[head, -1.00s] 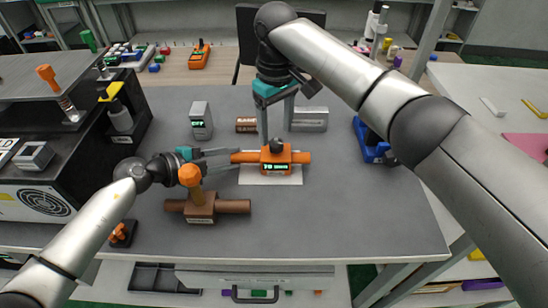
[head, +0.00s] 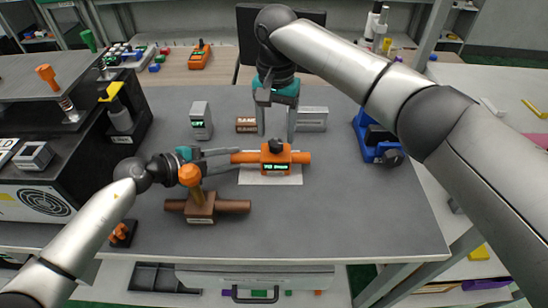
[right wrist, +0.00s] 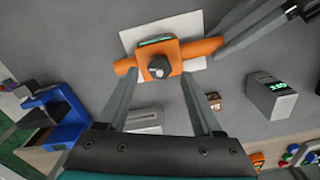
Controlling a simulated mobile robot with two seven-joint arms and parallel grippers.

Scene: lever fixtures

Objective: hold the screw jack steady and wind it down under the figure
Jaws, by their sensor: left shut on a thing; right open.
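The orange screw jack (head: 276,168) stands on a white sheet (head: 255,177) in the middle of the table. It has a dark knob (head: 276,146) on top, a bar out to each side and a small green-lit display too blurred to read. My left gripper (head: 238,160) is shut on its left bar. My right gripper (head: 277,137) points down above the jack, open, its fingers to either side of the knob and apart from it. The right wrist view shows the jack (right wrist: 154,50) and its knob (right wrist: 160,67) between and just beyond the open fingers (right wrist: 160,80).
A brown fixture with an orange-topped lever (head: 201,210) stands close in front of my left gripper. Behind the jack are a grey display box (head: 201,120), a brown block (head: 246,125) and a grey block (head: 312,119). A blue fixture (head: 372,140) stands right. The table's front right is clear.

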